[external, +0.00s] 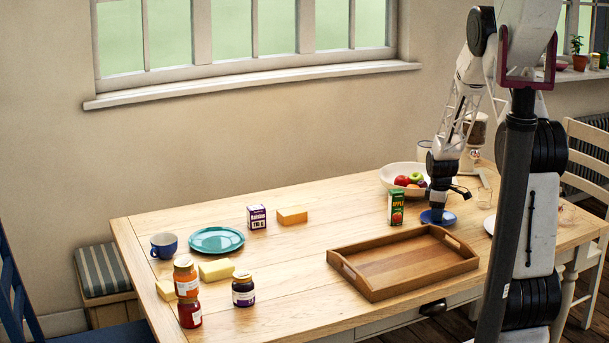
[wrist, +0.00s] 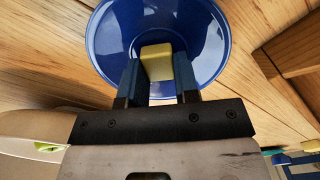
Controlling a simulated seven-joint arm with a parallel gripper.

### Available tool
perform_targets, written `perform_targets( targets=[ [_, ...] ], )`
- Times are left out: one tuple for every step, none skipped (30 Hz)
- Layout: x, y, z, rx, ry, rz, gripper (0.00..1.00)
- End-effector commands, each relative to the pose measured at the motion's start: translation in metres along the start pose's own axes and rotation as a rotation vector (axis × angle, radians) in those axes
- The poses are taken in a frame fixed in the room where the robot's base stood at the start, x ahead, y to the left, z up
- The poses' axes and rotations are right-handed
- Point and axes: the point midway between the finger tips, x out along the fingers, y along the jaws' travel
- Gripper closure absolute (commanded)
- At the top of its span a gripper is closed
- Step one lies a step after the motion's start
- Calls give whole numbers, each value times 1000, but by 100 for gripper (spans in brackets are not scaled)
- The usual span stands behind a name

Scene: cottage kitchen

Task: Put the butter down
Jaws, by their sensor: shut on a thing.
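My gripper (external: 437,207) points down over a small blue dish (external: 449,219) on the right part of the table. In the wrist view my gripper (wrist: 157,75) is shut on a pale yellow block, the butter (wrist: 156,55), with one finger on each side. The butter is over the inside of the round blue dish (wrist: 107,45). I cannot tell whether it touches the dish. In the external view the butter is hidden by the gripper.
A wooden tray (external: 360,285) lies left and in front of the dish. A green juice carton (external: 396,208) and white fruit bowl (external: 391,177) are close by. Other yellow blocks (external: 216,269), jars (external: 243,290), a teal plate (external: 216,240) and a blue mug (external: 164,245) stand further left.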

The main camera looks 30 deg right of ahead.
Motion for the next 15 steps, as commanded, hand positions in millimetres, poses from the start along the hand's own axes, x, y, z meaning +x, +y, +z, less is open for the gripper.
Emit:
perform_targets(
  targets=[
    [0,0,0,0,0,0,77],
    [0,0,0,0,0,0,77],
    [0,0,0,0,0,0,77],
    [1,0,0,0,0,0,77],
    [2,0,0,0,0,0,77],
    [3,0,0,0,0,0,77],
    [3,0,0,0,0,0,77],
    [3,0,0,0,0,0,67],
    [3,0,0,0,0,0,60],
    [3,0,0,0,0,0,60],
    [3,0,0,0,0,0,60],
    [3,0,0,0,0,0,60],
    [3,0,0,0,0,0,60],
    [3,0,0,0,0,0,60],
    [3,0,0,0,0,0,60]
  ],
)
